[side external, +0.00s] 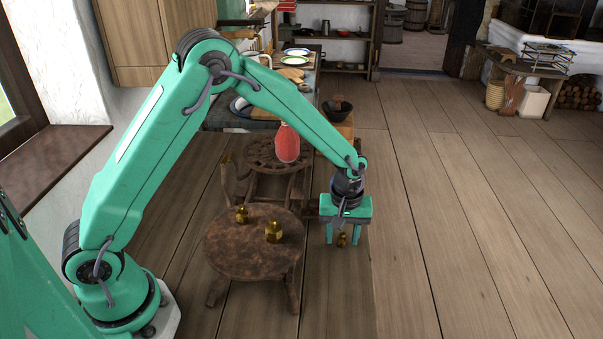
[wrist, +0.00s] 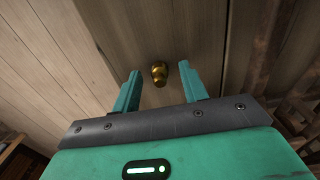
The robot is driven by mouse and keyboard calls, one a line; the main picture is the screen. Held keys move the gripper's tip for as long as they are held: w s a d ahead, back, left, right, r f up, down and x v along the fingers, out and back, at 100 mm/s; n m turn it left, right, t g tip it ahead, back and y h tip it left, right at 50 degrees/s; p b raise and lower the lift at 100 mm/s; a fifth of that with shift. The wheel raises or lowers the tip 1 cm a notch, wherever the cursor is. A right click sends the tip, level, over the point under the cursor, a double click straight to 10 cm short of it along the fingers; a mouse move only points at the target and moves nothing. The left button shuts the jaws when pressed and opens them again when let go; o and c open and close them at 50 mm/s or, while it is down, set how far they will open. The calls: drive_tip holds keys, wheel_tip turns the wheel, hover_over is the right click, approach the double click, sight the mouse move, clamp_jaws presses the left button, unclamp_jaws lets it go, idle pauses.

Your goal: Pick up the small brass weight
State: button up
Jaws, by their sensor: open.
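A small brass weight (side external: 342,241) shows between the finger ends of my gripper (side external: 343,237) in the side view. In the wrist view the weight (wrist: 160,73) lies in the gap between the tips of my open gripper (wrist: 160,69), with clear space to each finger. I cannot tell how far below the tips it is. Wooden planks show behind it; what it rests on is hard to tell. Two larger brass weights, one at the back (side external: 242,215) and one nearer (side external: 273,232), stand on a round wooden table to the left.
The round dark table (side external: 230,258) stands left of my gripper. A wooden chair (side external: 236,180) and a round slatted seat (side external: 270,153) are behind it. A red object (side external: 287,143) shows behind my forearm. A dark bowl (side external: 337,110) is farther back. The plank floor (side external: 470,220) to the right is clear.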

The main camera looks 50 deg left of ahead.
sight(343, 236)
clamp_jaws()
drive_tip(key=shift+r, duration=0.15)
drive_tip(key=shift+r, duration=0.6)
drive_tip(key=r, duration=0.3)
drive_tip(key=shift+s+d+r, duration=0.1)
drive_tip(key=shift+s+d, duration=0.1)
drive_tip(key=shift+d, duration=0.15)
drive_tip(key=s+d+r, duration=0.6)
drive_tip(key=s+d, duration=0.1)
drive_tip(key=shift+s+d+r, duration=0.15)
drive_tip(key=shift+s+d, duration=0.2)
drive_tip(key=shift+d, duration=0.05)
